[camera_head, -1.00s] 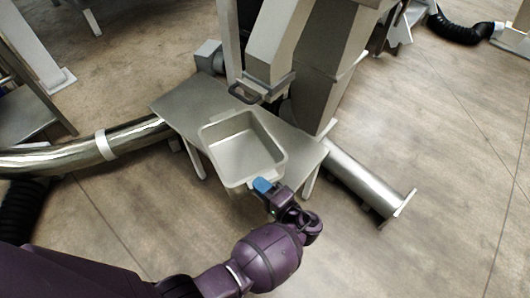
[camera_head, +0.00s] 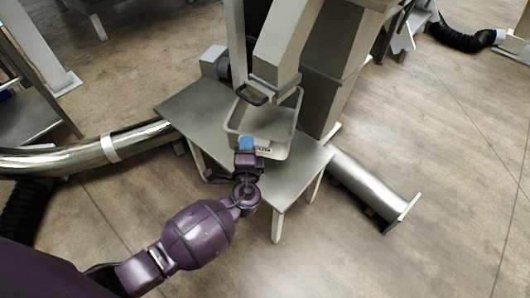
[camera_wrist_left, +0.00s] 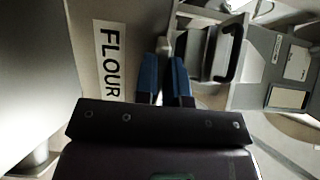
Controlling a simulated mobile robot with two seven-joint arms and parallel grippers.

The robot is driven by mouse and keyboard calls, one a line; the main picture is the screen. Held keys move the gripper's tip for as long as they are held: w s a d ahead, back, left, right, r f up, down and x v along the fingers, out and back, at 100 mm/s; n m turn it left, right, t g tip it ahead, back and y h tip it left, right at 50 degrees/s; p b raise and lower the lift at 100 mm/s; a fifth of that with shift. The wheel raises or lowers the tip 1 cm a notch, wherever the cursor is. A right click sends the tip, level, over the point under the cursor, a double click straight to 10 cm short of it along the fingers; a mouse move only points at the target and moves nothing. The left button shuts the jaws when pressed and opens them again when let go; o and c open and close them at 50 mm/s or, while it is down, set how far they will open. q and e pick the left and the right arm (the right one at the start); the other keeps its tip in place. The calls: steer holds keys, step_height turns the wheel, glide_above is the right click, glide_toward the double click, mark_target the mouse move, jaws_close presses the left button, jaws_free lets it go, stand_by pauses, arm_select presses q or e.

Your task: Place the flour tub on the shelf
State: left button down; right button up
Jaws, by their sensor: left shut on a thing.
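The flour tub (camera_head: 284,127) is an open grey tub in the head view. It is over the right half of the metal shelf (camera_head: 193,108), below the chute. I cannot tell whether its base touches the shelf. My left gripper (camera_head: 246,143) is shut on the tub's near wall at the rim. In the left wrist view, the blue fingers of my left gripper (camera_wrist_left: 166,78) are close together beside the tub's wall, with the FLOUR label (camera_wrist_left: 110,60) to their left. My right gripper is not in view.
The grey chute (camera_head: 285,45) with a dark handle (camera_head: 252,96) comes down just over the tub's back side. A shiny pipe (camera_head: 85,155) runs left of the shelf and another pipe (camera_head: 375,187) lies to the right. The left part of the shelf is bare.

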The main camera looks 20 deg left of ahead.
arm_select(q)
steer(key=shift+m+t+h, duration=0.3)
steer(key=shift+m+h, duration=0.2)
steer(key=shift+h, duration=0.3)
steer(key=f+b, duration=0.2)
steer(key=f, duration=0.1)
steer(key=f+b, duration=0.2)
steer(key=f, duration=0.1)
steer(key=s+f+b, duration=0.1)
steer(key=f+b, duration=0.1)
steer(key=f, duration=0.1)
steer(key=shift+s+a+f, duration=0.1)
steer(key=shift+f, duration=0.15)
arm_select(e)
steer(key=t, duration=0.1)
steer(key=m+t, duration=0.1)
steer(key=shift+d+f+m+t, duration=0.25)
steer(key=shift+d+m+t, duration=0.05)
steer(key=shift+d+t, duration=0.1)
arm_select(q)
steer(key=c, duration=1.2)
jaws_free()
